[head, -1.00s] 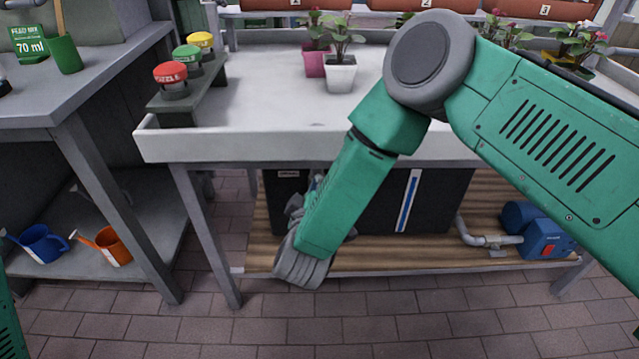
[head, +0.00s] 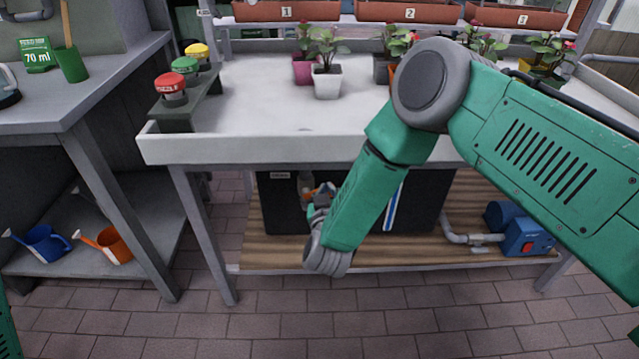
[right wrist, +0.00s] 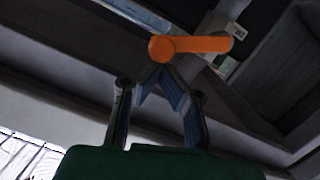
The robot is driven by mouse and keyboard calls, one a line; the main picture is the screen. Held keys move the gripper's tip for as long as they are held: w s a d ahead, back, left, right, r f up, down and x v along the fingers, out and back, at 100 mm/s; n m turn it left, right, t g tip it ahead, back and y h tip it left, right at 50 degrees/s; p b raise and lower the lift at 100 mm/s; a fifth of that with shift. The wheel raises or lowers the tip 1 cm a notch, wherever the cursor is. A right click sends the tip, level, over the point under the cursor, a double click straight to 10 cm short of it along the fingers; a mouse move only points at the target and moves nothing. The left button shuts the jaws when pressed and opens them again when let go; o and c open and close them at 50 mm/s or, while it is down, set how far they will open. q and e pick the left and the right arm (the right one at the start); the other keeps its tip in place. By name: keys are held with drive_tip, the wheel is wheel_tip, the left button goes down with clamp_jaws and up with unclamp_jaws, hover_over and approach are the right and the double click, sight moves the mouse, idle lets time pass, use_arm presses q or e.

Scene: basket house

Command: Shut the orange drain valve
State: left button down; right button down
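The orange drain valve (right wrist: 190,45) shows in the right wrist view as a round hub with a lever pointing right. In the head view a small orange part of it (head: 324,188) shows under the bench, in front of the black tank (head: 275,205). My right gripper (right wrist: 158,72) has its fingers drawn together in an upside-down V, tips just below the hub. Whether they touch it I cannot tell; nothing shows between them. In the head view the right gripper (head: 319,198) is partly hidden by its own wrist. My left gripper is not in view.
A bench leg (head: 205,235) stands to the left. A blue pump (head: 525,235) with a grey pipe sits at the right.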

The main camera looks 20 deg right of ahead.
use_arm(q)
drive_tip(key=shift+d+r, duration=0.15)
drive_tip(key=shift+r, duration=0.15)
use_arm(e)
drive_tip(key=f+m, duration=0.1)
drive_tip(key=d+f+m, duration=0.1)
drive_tip(key=d+f+m+y, duration=0.1)
drive_tip(key=shift+s+d+f, duration=0.1)
drive_tip(key=shift+s, duration=0.2)
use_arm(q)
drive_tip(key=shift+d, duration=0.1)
use_arm(e)
drive_tip(key=shift+d+f, duration=0.15)
drive_tip(key=shift+d, duration=0.05)
